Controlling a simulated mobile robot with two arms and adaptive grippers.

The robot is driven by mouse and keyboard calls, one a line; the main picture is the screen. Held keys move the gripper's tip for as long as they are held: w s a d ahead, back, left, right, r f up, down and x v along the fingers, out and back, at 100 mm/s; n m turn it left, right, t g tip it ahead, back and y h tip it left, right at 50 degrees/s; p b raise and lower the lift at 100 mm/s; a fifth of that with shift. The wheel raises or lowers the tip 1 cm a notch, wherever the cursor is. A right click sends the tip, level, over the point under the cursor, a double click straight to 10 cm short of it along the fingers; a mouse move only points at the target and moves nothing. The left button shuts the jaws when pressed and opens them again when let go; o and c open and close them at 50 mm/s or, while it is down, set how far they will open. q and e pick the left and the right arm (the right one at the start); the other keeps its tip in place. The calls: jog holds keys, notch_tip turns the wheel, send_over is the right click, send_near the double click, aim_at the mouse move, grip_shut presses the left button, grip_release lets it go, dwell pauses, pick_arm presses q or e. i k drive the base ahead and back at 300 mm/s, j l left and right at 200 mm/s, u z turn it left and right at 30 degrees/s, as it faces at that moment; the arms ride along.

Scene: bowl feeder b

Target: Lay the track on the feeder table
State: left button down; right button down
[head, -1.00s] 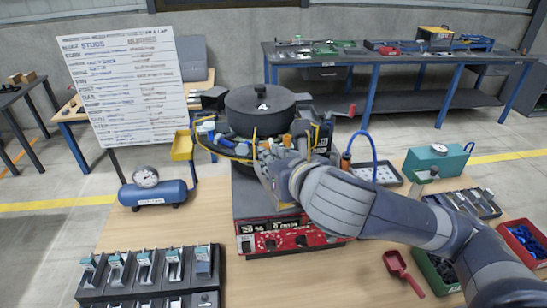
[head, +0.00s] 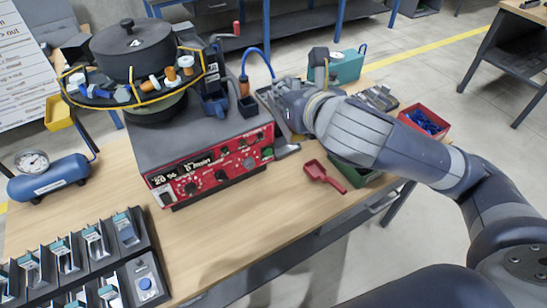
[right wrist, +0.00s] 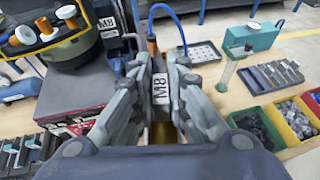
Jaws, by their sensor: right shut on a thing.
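The feeder is a dark lidded bowl (head: 135,50) with a yellow-edged ring, above a grey table top (head: 205,132) with a red control panel (head: 212,168). My right gripper (head: 287,98) is just right of the feeder table. In the right wrist view, my right gripper (right wrist: 160,95) is shut on a narrow piece labelled M8 (right wrist: 161,90), probably the track. Its lower part is mostly hidden by the fingers. The feeder stands left of the fingers there, with another M8 label (right wrist: 108,23). My left gripper is out of view.
A red scoop (head: 325,177), a green bin (head: 355,172) and a red bin (head: 425,122) lie around my right forearm. A blue hose (head: 260,60) arches behind the gripper. A blue air tank (head: 48,182) and black racks (head: 75,265) stand left. Bare wood lies in front.

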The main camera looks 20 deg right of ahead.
aim_at(232, 230)
jog(key=j+z, duration=0.3)
jog(key=j, duration=0.45)
jog(key=k+j+z, duration=0.1)
jog(key=j+z, duration=0.25)
jog(key=j, duration=0.95)
jog(key=k+u, duration=0.3)
